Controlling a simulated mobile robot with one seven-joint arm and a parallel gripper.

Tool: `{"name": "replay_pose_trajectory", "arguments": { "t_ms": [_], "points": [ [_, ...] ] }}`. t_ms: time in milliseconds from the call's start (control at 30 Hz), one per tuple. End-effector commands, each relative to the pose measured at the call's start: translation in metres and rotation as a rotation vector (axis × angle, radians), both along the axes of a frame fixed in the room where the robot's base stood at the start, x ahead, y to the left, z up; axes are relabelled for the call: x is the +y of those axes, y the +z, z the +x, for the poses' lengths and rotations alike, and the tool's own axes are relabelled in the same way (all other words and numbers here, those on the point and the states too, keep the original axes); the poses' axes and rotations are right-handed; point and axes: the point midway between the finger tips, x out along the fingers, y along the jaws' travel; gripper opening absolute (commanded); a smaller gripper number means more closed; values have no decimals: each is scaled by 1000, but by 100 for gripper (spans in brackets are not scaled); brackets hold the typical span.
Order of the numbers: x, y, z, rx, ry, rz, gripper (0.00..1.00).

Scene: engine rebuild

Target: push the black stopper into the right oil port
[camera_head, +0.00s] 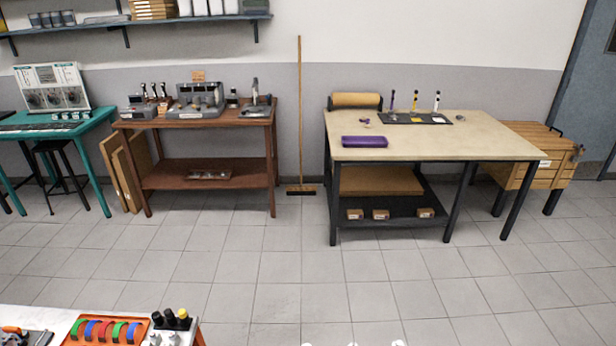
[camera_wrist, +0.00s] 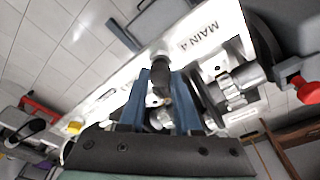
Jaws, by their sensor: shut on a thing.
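In the wrist view my gripper (camera_wrist: 161,98) has two blue fingers shut on a small dark piece (camera_wrist: 160,75), which looks like the black stopper; its outline is partly hidden by the fingers. It lies over a white metal block (camera_wrist: 120,88) marked "MAIN 4". The right oil port cannot be picked out; the fingers and held piece cover part of the block. In the head view my gripper does not show. Black and yellow caps (camera_head: 170,318) stand at the bottom left edge there.
A metal bearing part (camera_wrist: 238,82) stands right of my fingers, with a red knob (camera_wrist: 308,92) beyond. In the head view, an orange tray (camera_head: 72,335) holds coloured rings on the near bench. A workbench (camera_head: 450,135) stands across the clear tiled floor.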

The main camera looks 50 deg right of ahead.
Motion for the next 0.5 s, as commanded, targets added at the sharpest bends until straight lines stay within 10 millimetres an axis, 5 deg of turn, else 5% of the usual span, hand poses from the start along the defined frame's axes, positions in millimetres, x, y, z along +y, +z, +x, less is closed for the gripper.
{"name": "replay_pose_trajectory", "arguments": {
  "t_ms": [500],
  "points": [
    [0, -8, 0, 0, 0, 0, 0]
  ]
}}
